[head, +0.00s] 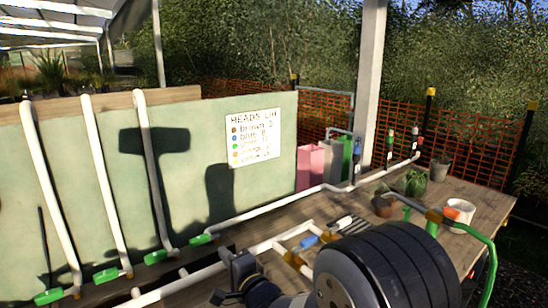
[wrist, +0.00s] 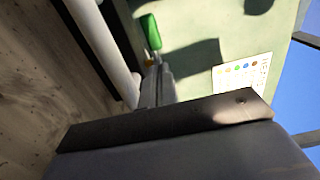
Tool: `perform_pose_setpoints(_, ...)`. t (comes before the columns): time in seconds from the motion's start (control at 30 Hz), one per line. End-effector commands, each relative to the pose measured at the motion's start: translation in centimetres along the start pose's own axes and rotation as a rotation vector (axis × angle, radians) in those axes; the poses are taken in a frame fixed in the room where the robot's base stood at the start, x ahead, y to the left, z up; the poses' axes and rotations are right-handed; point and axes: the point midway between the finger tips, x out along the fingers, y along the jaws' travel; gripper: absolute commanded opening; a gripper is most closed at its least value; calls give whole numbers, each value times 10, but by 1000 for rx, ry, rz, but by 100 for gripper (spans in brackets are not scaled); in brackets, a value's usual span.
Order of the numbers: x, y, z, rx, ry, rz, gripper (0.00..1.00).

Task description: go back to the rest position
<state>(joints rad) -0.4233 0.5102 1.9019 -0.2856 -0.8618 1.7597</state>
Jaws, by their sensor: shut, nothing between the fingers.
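My gripper (head: 243,282) shows dark and small at the bottom middle of the head view, partly hidden behind my large black arm link. In the wrist view its two narrow grey fingers (wrist: 157,80) are together, with nothing between them. Beyond the fingertips is a green pipe fitting (wrist: 150,32). I cannot tell whether the fingertips touch it. A white pipe (wrist: 100,40) runs beside the fingers on the left. The pale green board (head: 190,150) stands behind the gripper, with a printed notice (head: 254,137) that also shows in the wrist view (wrist: 243,73).
White pipes with green fittings (head: 106,275) run down the board at left. The wooden table (head: 470,200) holds pipework, a cactus (head: 415,183), pots and a white cup (head: 460,211) at right. Pink bags (head: 311,167) and a grey post (head: 371,90) stand behind.

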Motion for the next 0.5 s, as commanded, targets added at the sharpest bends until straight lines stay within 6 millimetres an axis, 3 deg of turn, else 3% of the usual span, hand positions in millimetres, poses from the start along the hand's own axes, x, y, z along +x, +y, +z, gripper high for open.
perform_pose_setpoints(0.3,-54,1,0,0,1,-1,0)
perform_pose_setpoints(0.5,-71,0,0,0,1,-1,0)
